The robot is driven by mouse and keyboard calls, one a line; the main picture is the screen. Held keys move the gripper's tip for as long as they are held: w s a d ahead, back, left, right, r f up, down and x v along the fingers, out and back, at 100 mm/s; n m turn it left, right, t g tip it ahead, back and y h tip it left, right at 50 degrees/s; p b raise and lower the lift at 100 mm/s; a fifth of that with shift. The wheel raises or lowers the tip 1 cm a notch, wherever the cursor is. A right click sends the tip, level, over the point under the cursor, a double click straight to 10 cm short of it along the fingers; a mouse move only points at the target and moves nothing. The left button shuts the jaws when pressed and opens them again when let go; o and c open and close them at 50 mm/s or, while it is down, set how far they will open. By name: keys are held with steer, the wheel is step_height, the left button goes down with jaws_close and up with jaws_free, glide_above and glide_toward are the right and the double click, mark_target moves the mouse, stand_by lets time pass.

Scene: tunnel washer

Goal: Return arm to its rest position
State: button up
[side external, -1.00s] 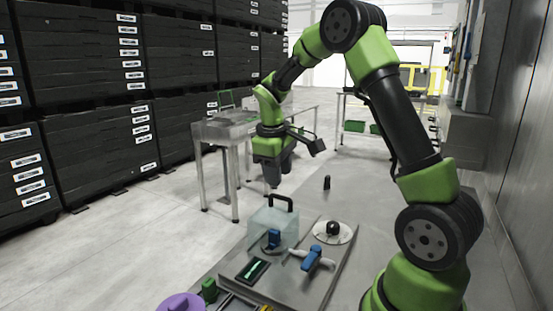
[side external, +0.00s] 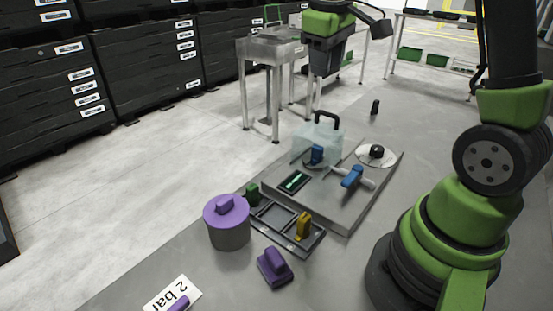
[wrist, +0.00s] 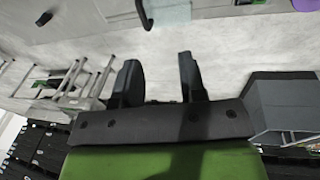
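My gripper (side external: 323,72) hangs in the air above and behind the clear box in the side external view, pointing down. In the wrist view its two dark fingers (wrist: 160,80) stand apart with nothing between them. The clear box (side external: 318,147) with a black handle stands on the grey plate (side external: 345,213), over a blue part. The clear box also shows at the top of the wrist view (wrist: 172,12). My gripper is clear of everything on the bench.
The plate bears a blue-handled valve (side external: 352,177), a white disc with a black knob (side external: 376,155) and a green-lit display (side external: 294,181). In front are a tray (side external: 270,215), a purple-lidded pot (side external: 228,225) and a purple part (side external: 274,268). A metal table (side external: 262,50) stands behind.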

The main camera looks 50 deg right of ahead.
steer(key=s+a+r+m+t+y, duration=0.1)
steer(key=s+a+r+t+y, duration=0.1)
steer(key=s+a, duration=0.5)
steer(key=s+a+r+m+t+y, duration=0.2)
steer(key=s+a+t, duration=0.2)
steer(key=s+a, duration=0.3)
steer(key=shift+s+a+r+m, duration=0.3)
steer(key=shift+a+r, duration=0.1)
steer(key=shift+a, duration=0.3)
